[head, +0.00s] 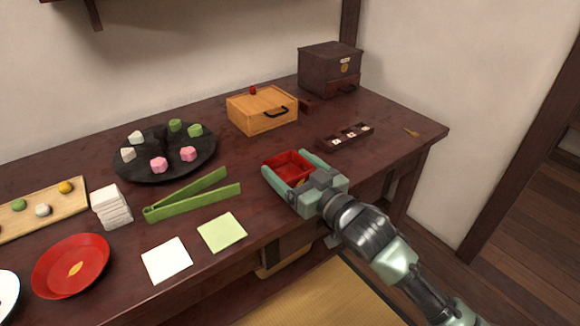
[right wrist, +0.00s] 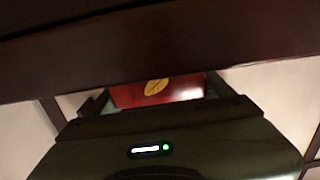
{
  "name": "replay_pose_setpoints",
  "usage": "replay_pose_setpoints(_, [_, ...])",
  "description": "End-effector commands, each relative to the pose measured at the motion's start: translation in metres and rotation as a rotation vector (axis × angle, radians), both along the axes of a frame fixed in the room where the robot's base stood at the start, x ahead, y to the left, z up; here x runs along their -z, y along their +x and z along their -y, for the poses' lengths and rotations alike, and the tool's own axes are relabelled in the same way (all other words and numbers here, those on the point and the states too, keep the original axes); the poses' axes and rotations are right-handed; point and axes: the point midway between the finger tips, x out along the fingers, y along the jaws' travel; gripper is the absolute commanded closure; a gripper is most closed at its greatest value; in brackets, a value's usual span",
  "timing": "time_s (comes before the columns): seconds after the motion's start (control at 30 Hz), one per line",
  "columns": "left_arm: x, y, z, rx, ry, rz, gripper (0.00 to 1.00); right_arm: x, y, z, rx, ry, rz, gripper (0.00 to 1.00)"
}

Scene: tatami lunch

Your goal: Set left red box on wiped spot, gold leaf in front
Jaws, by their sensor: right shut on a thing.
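My right gripper (head: 286,164) is shut on a small open red box (head: 291,168) near the front edge of the dark table. One finger lies along each side of the box, and the box looks upright and empty. Whether its base touches the tabletop cannot be told. In the right wrist view the red box (right wrist: 135,94) shows between the fingers, with a gold leaf (right wrist: 156,86) on the side facing my gripper. No wiped spot can be made out on the table. My left gripper is not in view.
Green tongs (head: 190,195) and a pale green napkin (head: 222,232) lie left of the box. A wooden box (head: 262,112) with a black handle stands behind it, and a dark compartment tray (head: 345,136) lies to the right. Bare tabletop (head: 238,160) lies between.

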Motion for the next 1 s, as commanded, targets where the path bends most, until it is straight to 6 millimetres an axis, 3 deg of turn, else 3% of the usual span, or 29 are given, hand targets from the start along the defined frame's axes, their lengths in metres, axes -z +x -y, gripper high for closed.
replay_pose_setpoints(0.07, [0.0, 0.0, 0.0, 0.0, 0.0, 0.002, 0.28, 0.002, 0.0, 0.0, 0.0, 0.001, -0.001, 0.61])
replay_pose_setpoints(0.1, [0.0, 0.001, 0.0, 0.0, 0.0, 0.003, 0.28, 0.002, 0.0, 0.0, 0.0, 0.0, 0.0, 0.07])
replay_pose_setpoints(0.13, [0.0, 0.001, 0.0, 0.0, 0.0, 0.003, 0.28, 0.002, 0.0, 0.0, 0.0, 0.0, 0.0, 0.0])
replay_pose_setpoints(0.47, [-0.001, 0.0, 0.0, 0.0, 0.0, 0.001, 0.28, -0.001, -0.002, 0.002, 0.0, -0.001, -0.001, 0.0])
replay_pose_setpoints(1.0, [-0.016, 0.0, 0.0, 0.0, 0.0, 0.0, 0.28, 0.0, -0.083, 0.061, 0.001, -0.001, -0.003, 0.0])
